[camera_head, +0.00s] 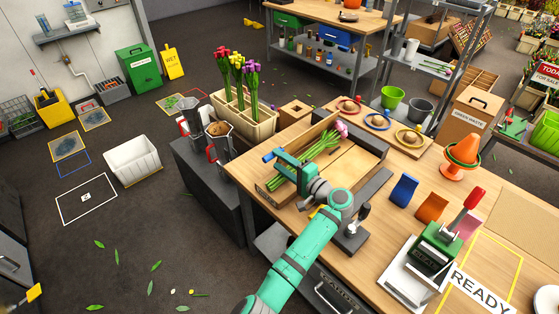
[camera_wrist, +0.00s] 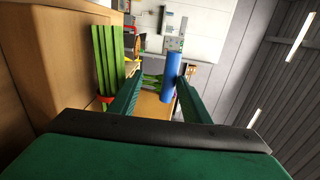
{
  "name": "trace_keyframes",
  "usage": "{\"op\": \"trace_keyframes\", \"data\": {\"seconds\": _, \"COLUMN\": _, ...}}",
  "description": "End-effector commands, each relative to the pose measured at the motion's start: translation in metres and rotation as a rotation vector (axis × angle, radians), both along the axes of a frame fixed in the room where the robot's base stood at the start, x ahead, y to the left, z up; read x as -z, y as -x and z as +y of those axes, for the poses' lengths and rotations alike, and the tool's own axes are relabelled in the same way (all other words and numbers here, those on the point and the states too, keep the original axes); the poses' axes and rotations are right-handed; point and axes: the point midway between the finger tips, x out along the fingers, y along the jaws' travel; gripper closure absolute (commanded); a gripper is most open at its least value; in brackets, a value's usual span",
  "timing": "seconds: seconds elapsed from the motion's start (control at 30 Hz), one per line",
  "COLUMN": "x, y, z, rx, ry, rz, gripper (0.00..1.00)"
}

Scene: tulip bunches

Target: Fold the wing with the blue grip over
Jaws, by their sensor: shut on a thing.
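My gripper (camera_head: 276,156) is shut on the blue grip (camera_head: 268,157), at the left side of the wooden folding fixture. In the wrist view the blue grip (camera_wrist: 171,78) is an upright-looking cylinder between my fingers (camera_wrist: 157,98), nearer the right one. Green stems (camera_wrist: 110,55) show at left in the wrist view. A pale wooden panel (camera_head: 350,169) lies flat at right.
A crate (camera_head: 262,132) of upright tulips and metal jugs stand beyond the fixture, left.

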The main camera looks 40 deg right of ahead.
Motion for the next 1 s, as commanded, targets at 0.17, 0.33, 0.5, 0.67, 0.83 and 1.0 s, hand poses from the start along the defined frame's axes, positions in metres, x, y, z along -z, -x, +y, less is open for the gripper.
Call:
{"op": "trace_keyframes", "data": {"seconds": 0.17, "x": 0.002, "y": 0.032, "z": -0.005, "rx": 0.007, "ry": -0.001, "rz": 0.008, "gripper": 0.63}}
{"op": "trace_keyframes", "data": {"seconds": 0.33, "x": -0.001, "y": 0.064, "z": -0.007, "rx": 0.006, "ry": 0.000, "rz": 0.004, "gripper": 0.63}}
{"op": "trace_keyframes", "data": {"seconds": 0.5, "x": -0.003, "y": 0.088, "z": -0.009, "rx": 0.004, "ry": -0.001, "rz": 0.002, "gripper": 0.63}}
{"op": "trace_keyframes", "data": {"seconds": 0.67, "x": -0.005, "y": 0.098, "z": -0.009, "rx": 0.001, "ry": 0.000, "rz": 0.000, "gripper": 0.63}}
{"op": "trace_keyframes", "data": {"seconds": 0.83, "x": -0.006, "y": 0.101, "z": -0.009, "rx": 0.000, "ry": 0.000, "rz": -0.001, "gripper": 0.63}}
{"op": "trace_keyframes", "data": {"seconds": 1.0, "x": -0.006, "y": 0.101, "z": -0.009, "rx": 0.000, "ry": 0.000, "rz": -0.001, "gripper": 0.63}}
